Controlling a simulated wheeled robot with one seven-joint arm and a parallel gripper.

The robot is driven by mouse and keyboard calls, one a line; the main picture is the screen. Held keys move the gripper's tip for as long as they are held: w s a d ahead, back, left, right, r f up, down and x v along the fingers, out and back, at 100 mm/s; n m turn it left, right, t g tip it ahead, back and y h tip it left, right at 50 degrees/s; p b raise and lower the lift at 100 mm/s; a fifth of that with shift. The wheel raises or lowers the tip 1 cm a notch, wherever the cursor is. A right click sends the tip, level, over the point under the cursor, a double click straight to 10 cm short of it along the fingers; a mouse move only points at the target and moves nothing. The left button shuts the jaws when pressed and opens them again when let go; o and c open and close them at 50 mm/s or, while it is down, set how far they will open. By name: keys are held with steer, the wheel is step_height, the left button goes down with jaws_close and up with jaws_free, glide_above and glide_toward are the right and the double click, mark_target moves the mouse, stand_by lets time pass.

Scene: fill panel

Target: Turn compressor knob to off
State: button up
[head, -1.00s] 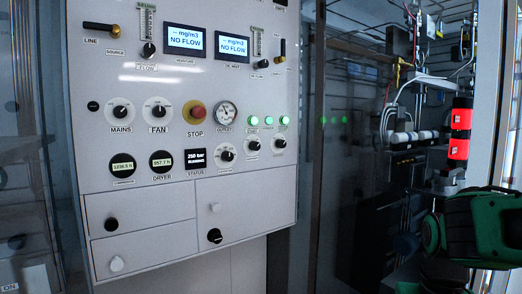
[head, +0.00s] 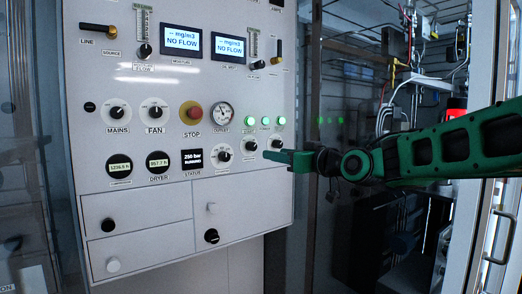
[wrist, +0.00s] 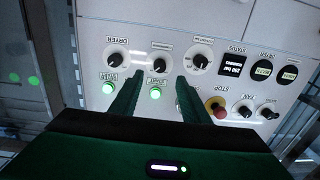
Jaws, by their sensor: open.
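The middle small black-and-white knob (head: 250,145) sits on the light grey panel, with a long label too small to read surely; it may be the compressor knob. In the upside-down wrist view this knob (wrist: 160,63) shows just beyond and between my fingertips. The dryer knob (wrist: 117,58) is left of it there, and a larger knob (wrist: 201,60) is right of it. My gripper (head: 267,155) is open, close to the panel's lower right; its fingers (wrist: 158,82) stand apart with nothing between them. Contact with the panel cannot be told.
Green lights (head: 266,121) sit above the small knobs. The red stop button (head: 192,113) and a round gauge (head: 222,113) are to the left. Drawers (head: 143,217) with protruding knobs lie below. A glass enclosure with pipes and cables (head: 395,80) stands right of the panel.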

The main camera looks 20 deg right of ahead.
mark_target(254, 147)
steer(key=x, duration=1.1)
steer(key=shift+r, duration=0.35)
